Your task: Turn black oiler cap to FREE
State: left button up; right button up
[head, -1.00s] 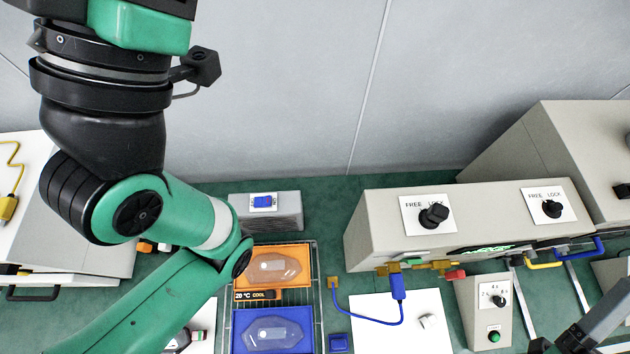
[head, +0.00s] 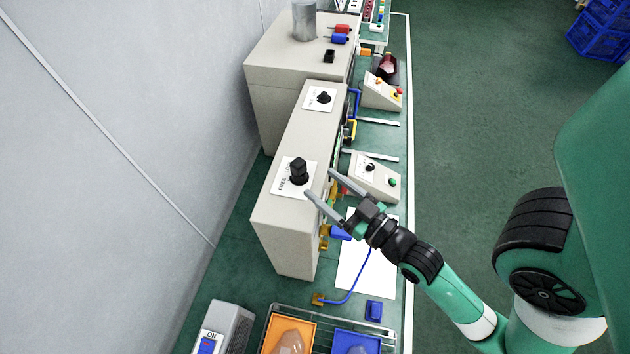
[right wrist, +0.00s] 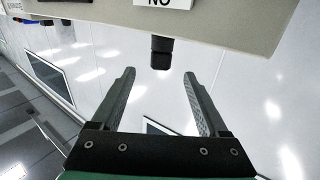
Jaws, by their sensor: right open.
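A black cap (head: 299,172) stands up from a white plate marked FREE and LOCK (head: 290,186) on top of the long beige box, at its near end. A second, smaller black knob (head: 323,97) sits on a similar plate farther along the box. My right gripper (head: 321,183) is open and empty, its fingers pointing at the near cap from the right, apart from it. In the right wrist view a black cap (right wrist: 161,52) sticks out from a beige edge, ahead of and between the open fingers (right wrist: 158,85). My left gripper is not in view.
The beige box (head: 283,235) stands close to the grey wall. A control box with a green button (head: 375,178), a blue cable (head: 352,290) and white paper (head: 360,270) lie right of it. Orange (head: 290,332) and blue trays (head: 357,341) are in front.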

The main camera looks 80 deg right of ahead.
aim_at(299, 170)
jog(key=p+x, duration=0.1)
jog(key=x, duration=1)
jog(key=shift+w+p, duration=0.2)
jog(key=shift+p, duration=0.1)
jog(key=shift+c, duration=0.3)
grip_shut()
